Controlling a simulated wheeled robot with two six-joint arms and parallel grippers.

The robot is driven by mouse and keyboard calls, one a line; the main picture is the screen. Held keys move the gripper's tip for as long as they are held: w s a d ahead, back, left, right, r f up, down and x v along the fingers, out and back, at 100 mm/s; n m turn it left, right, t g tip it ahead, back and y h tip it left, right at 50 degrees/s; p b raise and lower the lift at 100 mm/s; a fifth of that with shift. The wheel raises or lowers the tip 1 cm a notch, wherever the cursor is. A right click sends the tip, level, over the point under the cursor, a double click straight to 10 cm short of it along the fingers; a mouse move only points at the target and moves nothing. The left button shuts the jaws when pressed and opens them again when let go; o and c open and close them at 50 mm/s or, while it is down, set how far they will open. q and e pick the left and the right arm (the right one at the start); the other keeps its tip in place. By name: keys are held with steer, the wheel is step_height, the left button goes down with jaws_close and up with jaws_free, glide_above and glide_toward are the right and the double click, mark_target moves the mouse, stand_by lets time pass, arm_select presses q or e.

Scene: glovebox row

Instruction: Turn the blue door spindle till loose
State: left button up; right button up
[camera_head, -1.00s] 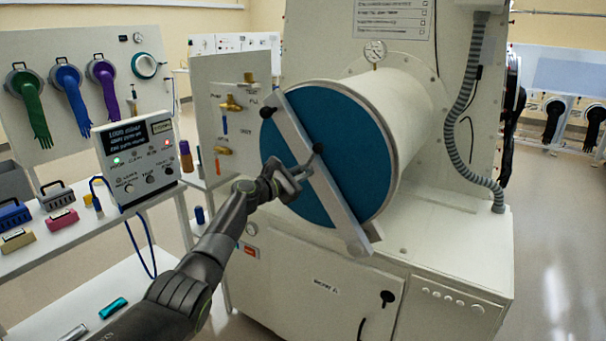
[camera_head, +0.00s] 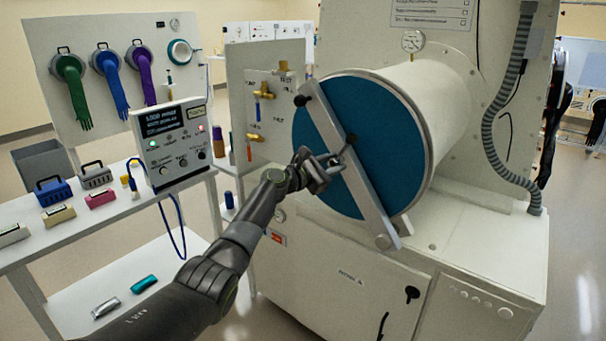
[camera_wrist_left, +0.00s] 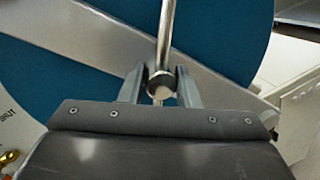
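The blue door (camera_head: 378,150) is a round disc on the front of the white cylinder. A grey clamp bar (camera_head: 365,195) crosses it on a slant. The door's spindle has a metal cross handle (camera_head: 341,154) with a dark knob (camera_head: 351,138), near the bar's middle. My left gripper (camera_head: 328,168) is at the handle's lower left end. In the left wrist view, the handle rod (camera_wrist_left: 167,35) runs up from between my left gripper's fingers (camera_wrist_left: 160,88), which sit close on both sides of its round end. The spindle's threaded part is hidden. My right gripper is not in view.
A valve panel (camera_head: 240,120) with brass fittings stands left of the door. A control box (camera_head: 175,145) and several small cases stand on the left table (camera_head: 100,225). A white cabinet (camera_head: 345,280) is below the door. Open floor lies at the right.

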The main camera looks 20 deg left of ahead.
arm_select(q)
steer(key=shift+s+a, duration=0.25)
steer(key=shift+s, duration=0.1)
steer(key=v, duration=1.6)
steer(key=shift+d+f, duration=0.15)
